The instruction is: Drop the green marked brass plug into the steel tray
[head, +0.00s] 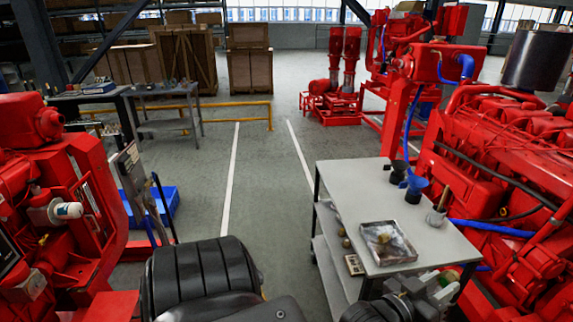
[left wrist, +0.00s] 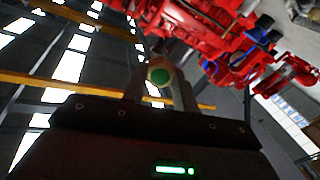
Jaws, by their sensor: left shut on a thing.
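The fingers cover much of the plug's sides. The steel tray (head: 402,251) lies on the grey cart top in the head view, and a small brownish thing (head: 383,238) shows in it.
The grey cart (head: 345,180) also bears dark cups, a blue funnel (head: 414,187) and a small pot (head: 436,216) behind the tray. A red engine (head: 480,180) stands close on its right. Red machinery (head: 60,170) is at left. The middle floor is clear.

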